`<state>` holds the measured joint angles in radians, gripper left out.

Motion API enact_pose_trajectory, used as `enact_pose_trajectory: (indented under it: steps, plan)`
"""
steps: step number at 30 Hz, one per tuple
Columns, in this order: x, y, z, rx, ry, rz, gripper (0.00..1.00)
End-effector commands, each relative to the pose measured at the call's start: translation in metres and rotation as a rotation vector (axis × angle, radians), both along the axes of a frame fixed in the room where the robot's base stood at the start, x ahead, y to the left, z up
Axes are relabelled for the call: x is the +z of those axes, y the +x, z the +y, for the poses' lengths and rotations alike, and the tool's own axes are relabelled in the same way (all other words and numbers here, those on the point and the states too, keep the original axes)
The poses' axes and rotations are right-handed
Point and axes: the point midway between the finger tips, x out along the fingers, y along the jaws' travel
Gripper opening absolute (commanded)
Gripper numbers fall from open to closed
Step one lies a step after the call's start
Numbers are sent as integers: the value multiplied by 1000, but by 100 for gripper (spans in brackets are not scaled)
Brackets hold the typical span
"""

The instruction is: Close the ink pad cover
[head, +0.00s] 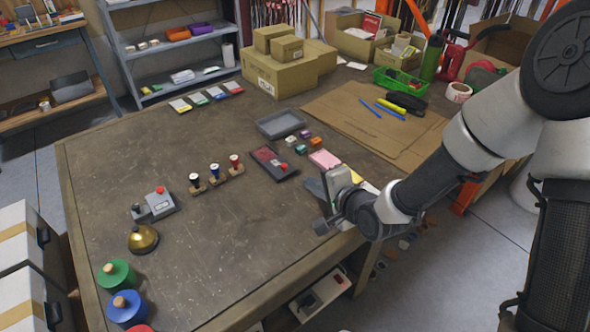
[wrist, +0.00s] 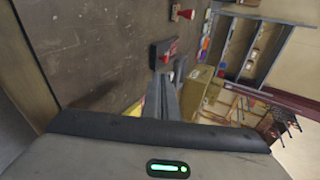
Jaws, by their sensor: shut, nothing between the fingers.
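The ink pad (head: 270,160) is a dark flat case with a red tint and a red knob near its right end. It lies on the workbench left of my gripper, and I cannot tell clearly how its cover stands. In the wrist view the dark case (wrist: 158,52) with red on it lies just beyond the fingertips. My gripper (head: 318,188) is shut and empty near the bench's right front edge, apart from the pad in the head view. Its closed fingers (wrist: 172,76) point toward the pad in the wrist view and hide part of the bench.
Three stamps (head: 215,174) stand left of the pad. A grey tray (head: 281,126) and small coloured blocks (head: 303,140) lie behind it. A pink pad (head: 324,159) lies close to my gripper. Cardboard (head: 370,125) covers the back right. The front middle of the bench is clear.

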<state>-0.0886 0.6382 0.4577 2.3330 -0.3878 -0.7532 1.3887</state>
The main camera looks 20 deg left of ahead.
Motion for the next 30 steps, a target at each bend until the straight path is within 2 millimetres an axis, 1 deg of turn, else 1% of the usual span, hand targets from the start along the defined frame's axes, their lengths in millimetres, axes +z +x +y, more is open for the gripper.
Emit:
enact_pose_trajectory:
  steps: [4, 13, 18, 24, 30]
  plan:
    - [-13, 12, 18, 3, -2, -1, 0]
    - [-45, 45, 63, 4, -4, -3, 0]
    - [-51, 61, 83, 2, -5, -3, 0]
    - [-54, 70, 94, 1, -6, -3, 0]
    - [-54, 71, 95, 1, -6, -2, 0]
